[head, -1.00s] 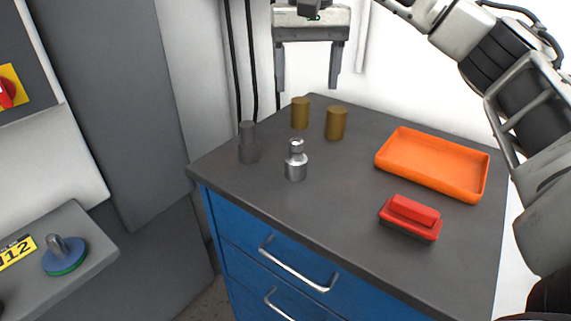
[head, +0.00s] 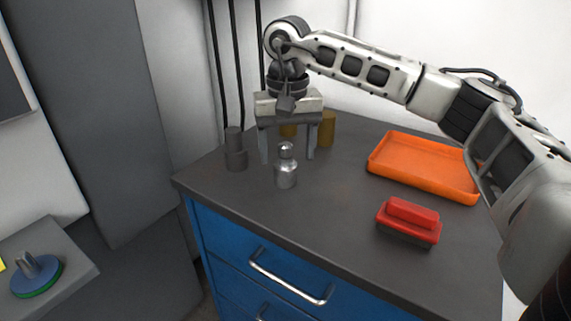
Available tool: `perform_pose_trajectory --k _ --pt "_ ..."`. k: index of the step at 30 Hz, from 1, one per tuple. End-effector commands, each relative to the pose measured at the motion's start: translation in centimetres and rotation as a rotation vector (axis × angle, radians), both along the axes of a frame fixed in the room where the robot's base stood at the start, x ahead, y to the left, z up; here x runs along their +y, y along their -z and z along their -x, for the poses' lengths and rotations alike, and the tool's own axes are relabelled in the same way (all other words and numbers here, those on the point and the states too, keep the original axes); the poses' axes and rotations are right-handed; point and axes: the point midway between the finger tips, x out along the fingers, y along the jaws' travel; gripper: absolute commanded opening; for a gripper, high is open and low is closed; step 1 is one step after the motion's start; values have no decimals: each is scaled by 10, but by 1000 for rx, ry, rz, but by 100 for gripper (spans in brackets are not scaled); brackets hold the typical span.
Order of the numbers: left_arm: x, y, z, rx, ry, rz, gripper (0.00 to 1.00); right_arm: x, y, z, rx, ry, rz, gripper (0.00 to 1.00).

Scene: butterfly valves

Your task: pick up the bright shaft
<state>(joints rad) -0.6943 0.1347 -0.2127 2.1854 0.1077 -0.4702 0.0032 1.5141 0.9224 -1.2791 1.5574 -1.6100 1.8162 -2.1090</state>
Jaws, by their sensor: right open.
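The bright shaft (head: 286,173), a shiny silver stepped cylinder, stands upright on the dark top of the blue cabinet. My right gripper (head: 288,158) is open and points down. Its two fingers appear to the left and right of the shaft's upper part, with the shaft showing in front between them. Whether the fingers are level with the shaft or behind it I cannot tell; no grip shows. My left gripper is not in view.
A dark grey shaft (head: 235,150) stands close on the left. Two brass cylinders, one (head: 327,129) clearer than the other (head: 288,130), stand behind. An orange tray (head: 424,185) and a red-topped block (head: 409,222) are on the right. The cabinet top (head: 325,220) is bare in front.

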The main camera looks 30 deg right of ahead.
Motion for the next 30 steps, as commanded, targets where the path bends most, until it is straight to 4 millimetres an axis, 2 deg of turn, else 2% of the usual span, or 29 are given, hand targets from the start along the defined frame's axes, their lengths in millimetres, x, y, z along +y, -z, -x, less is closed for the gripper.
perform_pose_trajectory --k 3,6,15,21,23,30 --pt "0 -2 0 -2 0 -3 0 2 20 -3 5 0 1 69" --pt "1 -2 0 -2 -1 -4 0 2 31 -3 3 0 1 69" --pt "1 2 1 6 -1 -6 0 2 36 -3 0 0 0 69" --pt "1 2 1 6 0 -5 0 2 35 -3 0 0 0 13" --pt "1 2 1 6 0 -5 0 2 35 -3 0 0 0 0" --pt "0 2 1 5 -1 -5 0 2 33 -4 -4 0 -2 0"
